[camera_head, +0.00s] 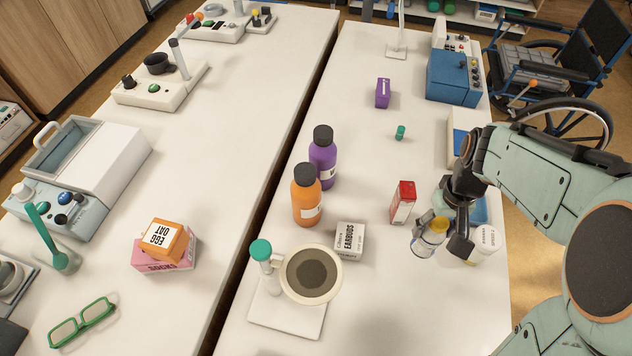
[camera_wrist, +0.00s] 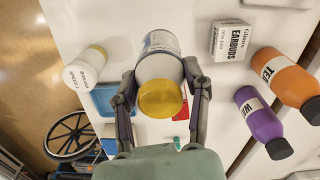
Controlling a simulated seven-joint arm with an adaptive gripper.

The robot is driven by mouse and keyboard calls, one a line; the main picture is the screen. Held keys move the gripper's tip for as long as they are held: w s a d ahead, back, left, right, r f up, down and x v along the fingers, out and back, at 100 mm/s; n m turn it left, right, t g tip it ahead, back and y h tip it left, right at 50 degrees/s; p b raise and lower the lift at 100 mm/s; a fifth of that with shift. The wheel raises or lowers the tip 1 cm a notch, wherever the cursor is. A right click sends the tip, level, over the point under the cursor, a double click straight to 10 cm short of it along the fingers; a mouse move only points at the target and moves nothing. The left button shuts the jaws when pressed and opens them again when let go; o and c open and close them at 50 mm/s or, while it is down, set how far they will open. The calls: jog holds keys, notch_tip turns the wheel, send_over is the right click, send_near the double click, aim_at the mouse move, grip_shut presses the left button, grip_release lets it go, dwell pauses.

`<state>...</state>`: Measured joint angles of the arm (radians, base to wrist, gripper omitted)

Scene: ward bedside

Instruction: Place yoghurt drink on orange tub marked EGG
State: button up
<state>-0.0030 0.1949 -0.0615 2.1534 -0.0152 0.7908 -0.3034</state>
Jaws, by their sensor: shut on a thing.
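My gripper (camera_head: 440,232) is shut on a bottle with a white body and a gold cap (camera_head: 429,237). In the wrist view the bottle (camera_wrist: 160,80) sits between both fingers, gold cap toward the camera. Its label is too small to read, so I cannot tell for sure that it is the yoghurt drink. I cannot tell whether it touches the table. The orange tub (camera_head: 165,240), with a white label reading EGG and OAT, sits on a pink box (camera_head: 164,260) on the left table. The tub is outside the wrist view.
A white bottle (camera_head: 487,246) stands close right of my gripper. A red-and-white box (camera_head: 403,202), an earbuds box (camera_head: 349,241), orange (camera_head: 305,195) and purple (camera_head: 322,158) bottles and a cup-holding device (camera_head: 290,315) lie leftward. A dark gap separates the tables. Green glasses (camera_head: 82,322) lie near the tub.

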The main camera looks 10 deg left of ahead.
jog(key=s+a+r+n, duration=0.1)
jog(key=a+r+n, duration=0.45)
jog(key=a, duration=0.55)
jog(key=s+a+r+n, duration=0.2)
jog(key=a+r+n, duration=0.4)
jog(key=a, duration=0.4)
jog(key=s+a+r+n, duration=0.2)
jog(key=s+a+n, duration=0.1)
jog(key=s+a, duration=0.3)
jog(key=s+a+r+n, duration=0.2)
jog(key=s+a+r, duration=0.1)
jog(key=s+a, duration=0.4)
send_over(160, 235)
jog(key=shift+f, duration=6.65)
jog(key=shift+f, duration=0.1)
